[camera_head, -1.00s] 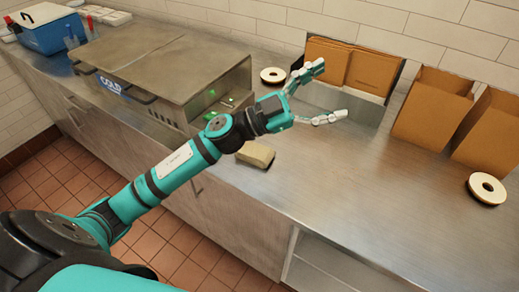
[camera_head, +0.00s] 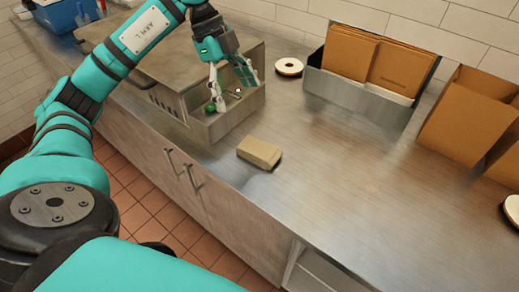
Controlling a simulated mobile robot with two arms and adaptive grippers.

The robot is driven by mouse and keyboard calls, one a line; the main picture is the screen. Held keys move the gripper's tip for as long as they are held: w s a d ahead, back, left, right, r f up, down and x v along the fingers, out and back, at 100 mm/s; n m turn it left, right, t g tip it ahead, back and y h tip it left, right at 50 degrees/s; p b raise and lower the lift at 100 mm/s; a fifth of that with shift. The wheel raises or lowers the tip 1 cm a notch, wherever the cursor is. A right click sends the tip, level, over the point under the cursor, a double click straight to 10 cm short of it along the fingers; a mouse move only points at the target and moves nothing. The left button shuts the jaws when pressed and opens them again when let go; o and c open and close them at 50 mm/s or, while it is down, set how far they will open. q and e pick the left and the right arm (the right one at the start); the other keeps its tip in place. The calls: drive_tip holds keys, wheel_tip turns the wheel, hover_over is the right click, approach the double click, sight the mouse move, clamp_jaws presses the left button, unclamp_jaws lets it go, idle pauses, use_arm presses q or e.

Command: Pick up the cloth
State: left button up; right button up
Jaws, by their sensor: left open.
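The cloth (camera_head: 259,152) looks like a small tan folded block. It lies flat on the steel counter near its front edge, in the middle of the head view. My left gripper (camera_head: 234,95) is open with its fingers pointing down. In the picture it is above and left of the cloth, apart from it, over the front compartment of the steel unit. Nothing shows between its fingers. My right gripper is not in view.
The steel unit (camera_head: 170,62) with an open compartment (camera_head: 228,118) holding small green items stands left of the cloth. A bagel (camera_head: 289,67) and a metal holder (camera_head: 358,98) with brown cardboard (camera_head: 402,68) are behind. The counter (camera_head: 345,170) right of the cloth is clear.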

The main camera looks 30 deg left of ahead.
use_arm(q)
hover_over(257, 147)
drive_tip(key=a, duration=0.2)
wheel_tip(257, 147, down, 9)
drive_tip(key=shift+w+r+p, duration=0.1)
drive_tip(key=shift+w+p, duration=0.05)
drive_tip(key=shift+p, duration=0.15)
drive_tip(key=x, duration=0.2)
drive_tip(key=p+x, duration=0.1)
drive_tip(key=x, duration=0.1)
drive_tip(key=shift+s+f, duration=0.2)
drive_tip(key=shift+f, duration=0.15)
drive_tip(key=shift+d+f, duration=0.2)
drive_tip(key=shift+f, duration=0.3)
drive_tip(key=shift+f, duration=0.25)
drive_tip(key=shift+c, duration=0.4)
drive_tip(key=c, duration=1.1)
